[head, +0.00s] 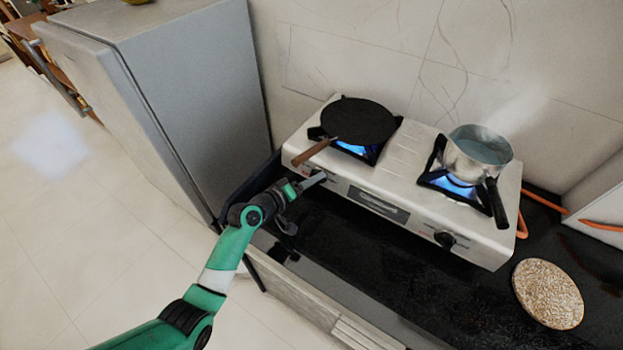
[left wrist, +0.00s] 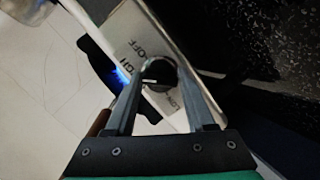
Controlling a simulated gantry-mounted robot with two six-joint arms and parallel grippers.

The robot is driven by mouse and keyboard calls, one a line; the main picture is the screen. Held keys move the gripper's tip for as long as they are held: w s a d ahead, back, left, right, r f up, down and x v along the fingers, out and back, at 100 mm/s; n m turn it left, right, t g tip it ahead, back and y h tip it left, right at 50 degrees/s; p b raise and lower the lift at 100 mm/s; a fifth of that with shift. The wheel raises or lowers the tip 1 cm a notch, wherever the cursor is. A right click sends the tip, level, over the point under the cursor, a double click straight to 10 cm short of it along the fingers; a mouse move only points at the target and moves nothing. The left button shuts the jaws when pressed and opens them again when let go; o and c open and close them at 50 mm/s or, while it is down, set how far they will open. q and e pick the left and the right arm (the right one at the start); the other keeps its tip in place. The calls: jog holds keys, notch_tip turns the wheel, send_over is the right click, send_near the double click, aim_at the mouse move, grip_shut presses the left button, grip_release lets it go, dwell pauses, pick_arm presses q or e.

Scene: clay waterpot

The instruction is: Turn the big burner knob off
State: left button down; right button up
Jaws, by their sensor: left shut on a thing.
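The white two-burner stove (head: 400,160) stands on the black counter. Its left knob, the burner knob (left wrist: 158,70), is black and round and sits on the front panel beside printed OFF, HIGH and LOW marks. My left gripper (head: 316,180) is at this knob, with its two fingers on either side of it in the left wrist view (left wrist: 157,80), shut on it. In the head view the gripper mostly hides this knob. The right knob (head: 445,239) is in plain view. Blue flame (head: 352,148) burns under the left burner, and blue flame shows in the wrist view (left wrist: 122,75).
A black flat pan (head: 358,121) with a wooden handle sits on the left burner, its handle reaching over the front edge near my gripper. A steaming pot (head: 478,153) sits on the lit right burner. A round mat (head: 547,293) lies right. A grey fridge (head: 200,110) stands left.

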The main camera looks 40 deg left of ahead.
pick_arm(q)
jog(key=shift+d+m+g+y+p, duration=0.1)
jog(key=shift+m+g+y+p, duration=0.45)
jog(key=shift+m, duration=1.45)
jog(key=shift+m+g+y+p, duration=0.15)
jog(key=shift+m+y+p, duration=0.4)
jog(key=shift+m, duration=1.45)
jog(key=shift+c, duration=1.3)
grip_release()
jog(key=p+v, duration=0.4)
jog(key=v, duration=0.7)
jog(key=shift+s+r+p, duration=0.15)
jog(key=shift+s+p, duration=0.15)
jog(key=shift+p, duration=0.1)
